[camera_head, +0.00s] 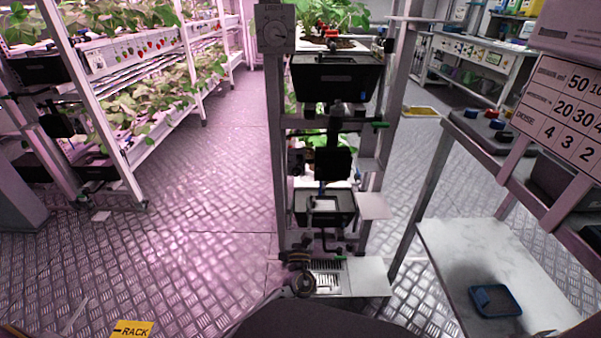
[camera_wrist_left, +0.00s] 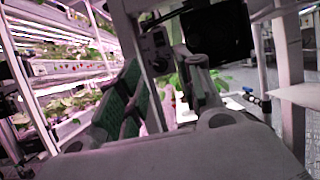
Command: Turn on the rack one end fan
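The end of a rack (camera_head: 278,150) stands in the middle of the head view, with a grey dial box marked for lights (camera_head: 276,27) at its top left. A black square unit (camera_head: 332,163) sits mid-height; I cannot tell whether it is the fan. My right gripper is not seen.
A planted rack (camera_head: 150,150) stands left. A bench with a white lower shelf (camera_head: 470,250) and blue tray (camera_head: 495,300) stands right. The left aisle floor (camera_head: 200,190) is clear.

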